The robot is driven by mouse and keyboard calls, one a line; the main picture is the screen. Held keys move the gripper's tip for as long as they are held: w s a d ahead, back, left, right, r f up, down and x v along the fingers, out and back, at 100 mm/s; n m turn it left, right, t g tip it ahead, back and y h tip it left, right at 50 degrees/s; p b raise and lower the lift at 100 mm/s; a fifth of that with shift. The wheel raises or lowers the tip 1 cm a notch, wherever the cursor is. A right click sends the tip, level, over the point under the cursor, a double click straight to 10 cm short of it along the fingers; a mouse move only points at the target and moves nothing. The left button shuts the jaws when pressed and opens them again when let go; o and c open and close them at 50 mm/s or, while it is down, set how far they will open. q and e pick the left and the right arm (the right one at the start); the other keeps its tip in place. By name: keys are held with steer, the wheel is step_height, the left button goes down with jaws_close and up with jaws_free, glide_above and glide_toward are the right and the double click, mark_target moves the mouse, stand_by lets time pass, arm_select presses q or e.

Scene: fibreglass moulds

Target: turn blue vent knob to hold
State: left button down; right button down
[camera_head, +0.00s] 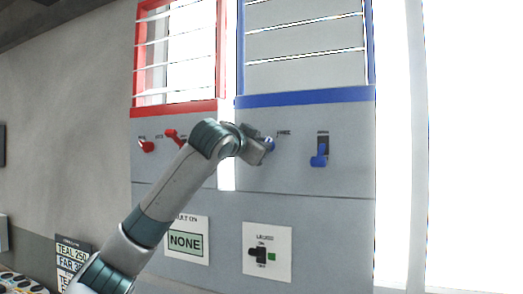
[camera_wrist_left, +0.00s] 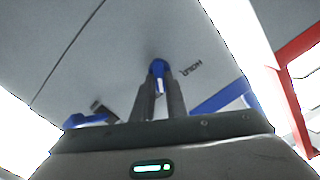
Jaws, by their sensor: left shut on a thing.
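The blue vent knob (camera_head: 269,144) is on the grey panel below the blue-framed vent. Most of it is hidden behind my left gripper (camera_head: 262,150). In the left wrist view the knob (camera_wrist_left: 158,68) sits between the tips of my left gripper's two fingers (camera_wrist_left: 160,88), which are shut on it. My right gripper is not in view.
A blue lever switch (camera_head: 319,156) is to the right on the same panel. A red knob (camera_head: 146,146) and a red lever (camera_head: 174,135) are to the left, under the red-framed window (camera_head: 180,108). A "NONE" sign (camera_head: 186,243) and a black switch plate (camera_head: 267,252) are below.

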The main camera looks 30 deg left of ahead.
arm_select(q)
steer(key=shift+a+n+b, duration=0.15)
steer(key=shift+n+b, duration=2.4)
steer(key=shift+n, duration=1.35)
steer(key=shift+a+n+b, duration=0.15)
steer(key=shift+n+b, duration=2.4)
steer(key=shift+n, duration=1.35)
steer(key=c, duration=1.8)
jaws_free()
steer(key=shift+o, duration=0.2)
steer(key=shift+s, duration=0.1)
